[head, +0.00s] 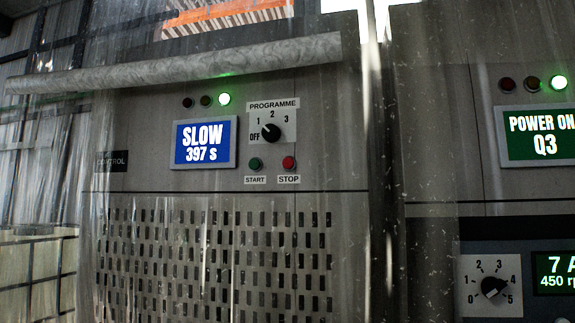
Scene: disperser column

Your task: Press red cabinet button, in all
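The red button (289,162) sits on the front of the left cabinet (230,200), above a "STOP" label. A green button (255,164) with a "START" label is just left of it. Above them a black programme knob (270,131) points up and left, between OFF and 1. The blue display (204,143) reads "SLOW 397 s". A green lamp (224,99) is lit beside two dark lamps. Neither of my grippers shows in the head view.
Clear plastic sheeting hangs over the left cabinet from a rolled length (180,66) across its top. A right cabinet has a green display (540,134) reading "POWER ON Q3" and a numbered knob (494,287). A dark gap separates the cabinets.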

